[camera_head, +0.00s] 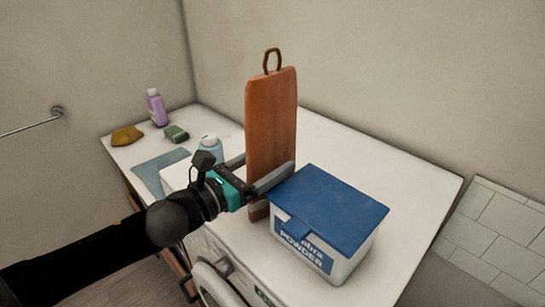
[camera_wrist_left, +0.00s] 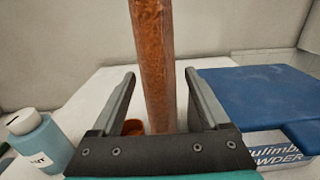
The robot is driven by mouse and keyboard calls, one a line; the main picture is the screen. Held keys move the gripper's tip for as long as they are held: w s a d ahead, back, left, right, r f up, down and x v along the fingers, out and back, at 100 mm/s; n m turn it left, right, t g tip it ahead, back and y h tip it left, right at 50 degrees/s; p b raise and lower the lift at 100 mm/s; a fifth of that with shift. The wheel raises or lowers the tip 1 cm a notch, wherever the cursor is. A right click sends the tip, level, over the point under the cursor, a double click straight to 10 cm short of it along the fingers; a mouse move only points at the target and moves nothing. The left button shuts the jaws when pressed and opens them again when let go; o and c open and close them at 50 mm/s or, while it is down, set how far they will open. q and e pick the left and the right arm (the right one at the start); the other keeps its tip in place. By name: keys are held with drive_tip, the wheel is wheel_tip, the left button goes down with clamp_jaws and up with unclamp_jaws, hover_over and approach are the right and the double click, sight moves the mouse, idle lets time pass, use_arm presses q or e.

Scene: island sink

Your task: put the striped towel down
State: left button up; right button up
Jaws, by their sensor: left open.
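No cloth with clear stripes shows in either view. In the left wrist view the board (camera_wrist_left: 154,60) stands between the open fingers (camera_wrist_left: 160,75), with gaps on both sides. My right gripper is not in view.
A powder box (camera_head: 325,212) with a blue lid stands right of the gripper. A light-blue bottle (camera_head: 209,146) is behind my wrist. A purple bottle (camera_head: 156,107), green sponge (camera_head: 176,133) and yellow cloth-like lump (camera_head: 126,136) are at the back left. Free white surface (camera_head: 375,155) lies behind the box.

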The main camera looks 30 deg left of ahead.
use_arm(q)
drive_tip(key=shift+w+d, duration=0.15)
drive_tip(key=shift+w, duration=0.2)
clamp_jaws()
idle(0.5)
